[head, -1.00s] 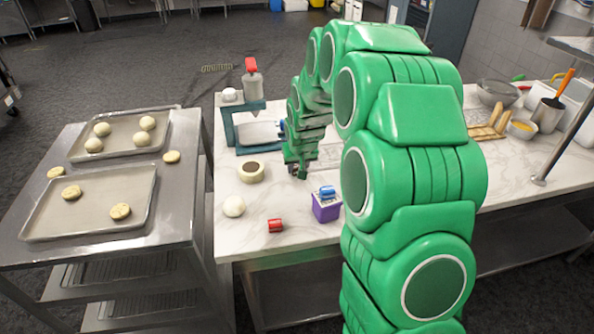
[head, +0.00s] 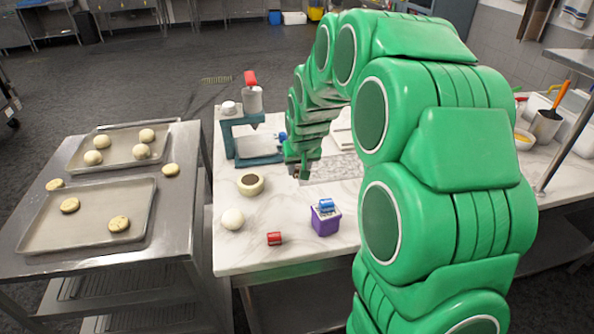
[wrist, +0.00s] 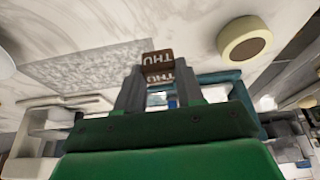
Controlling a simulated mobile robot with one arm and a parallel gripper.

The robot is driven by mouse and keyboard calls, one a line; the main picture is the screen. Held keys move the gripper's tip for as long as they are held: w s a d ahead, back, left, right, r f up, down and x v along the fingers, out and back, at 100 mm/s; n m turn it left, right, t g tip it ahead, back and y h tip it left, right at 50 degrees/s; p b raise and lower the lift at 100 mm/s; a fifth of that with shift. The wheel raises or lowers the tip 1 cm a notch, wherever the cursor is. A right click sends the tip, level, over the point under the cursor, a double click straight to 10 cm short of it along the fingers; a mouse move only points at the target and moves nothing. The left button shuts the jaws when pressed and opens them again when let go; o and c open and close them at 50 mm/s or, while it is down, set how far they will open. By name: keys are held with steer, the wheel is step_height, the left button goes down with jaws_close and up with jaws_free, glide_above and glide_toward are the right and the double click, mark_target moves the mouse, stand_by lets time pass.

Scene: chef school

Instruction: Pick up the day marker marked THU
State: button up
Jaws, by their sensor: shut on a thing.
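The brown day marker marked THU (wrist: 158,60) is between the fingers of my gripper (wrist: 158,80) in the wrist view. Its white letters appear upside down. My gripper is shut on it. In the head view my gripper (head: 301,174) is low over the marble counter, right of a round cream pot and behind a purple box; the marker is too small there to make out clearly. I cannot tell whether it touches the counter.
A blue piece (head: 326,205) sits on the purple box (head: 326,224). A red piece (head: 274,239), a white ball (head: 232,219), the cream pot (head: 250,185) and a teal stand (head: 229,145) are on the counter (head: 290,215). A metal cart with dough trays (head: 145,190) stands left.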

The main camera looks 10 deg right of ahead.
steer(key=s+r, duration=0.6)
steer(key=s, duration=0.4)
steer(key=shift+s, duration=0.4)
